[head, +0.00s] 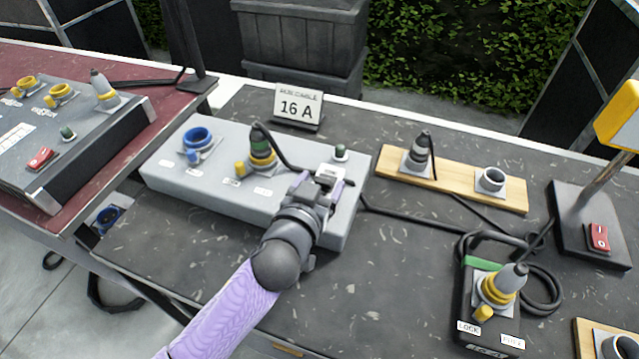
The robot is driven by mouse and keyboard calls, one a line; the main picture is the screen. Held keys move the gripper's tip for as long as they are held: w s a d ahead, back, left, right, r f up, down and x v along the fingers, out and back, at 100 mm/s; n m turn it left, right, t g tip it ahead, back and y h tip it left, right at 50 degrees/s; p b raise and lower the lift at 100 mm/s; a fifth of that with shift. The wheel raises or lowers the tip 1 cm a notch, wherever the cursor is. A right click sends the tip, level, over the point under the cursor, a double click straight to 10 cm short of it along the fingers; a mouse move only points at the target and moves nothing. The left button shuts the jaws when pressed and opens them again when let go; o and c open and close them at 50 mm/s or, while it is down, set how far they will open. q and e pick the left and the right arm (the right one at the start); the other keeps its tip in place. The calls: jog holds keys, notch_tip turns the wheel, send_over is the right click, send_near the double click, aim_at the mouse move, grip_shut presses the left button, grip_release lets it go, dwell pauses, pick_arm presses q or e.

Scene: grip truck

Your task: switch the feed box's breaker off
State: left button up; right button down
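A light grey box (215,180), which looks like the feed box, lies on the dark table. It carries a blue socket (198,140), a yellow-collared plug (261,155) with a black cable, and a dark green button or lamp (340,152). My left gripper (328,186) is over the box's right end, pointing down at a pale plate (329,172). The breaker on this box is not visible; the gripper covers that area. Whether its fingers touch anything or are parted is unclear. My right gripper is out of view.
A 16 A sign (298,105) stands behind the box. A wooden board (455,178) with connectors, a black lock box (488,310) and coiled cable lie to the right. Another grey box with a red switch (40,158) is on the red table (110,165) at left.

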pick_arm(q)
jog(key=p+v, duration=0.2)
jog(key=v, duration=0.8)
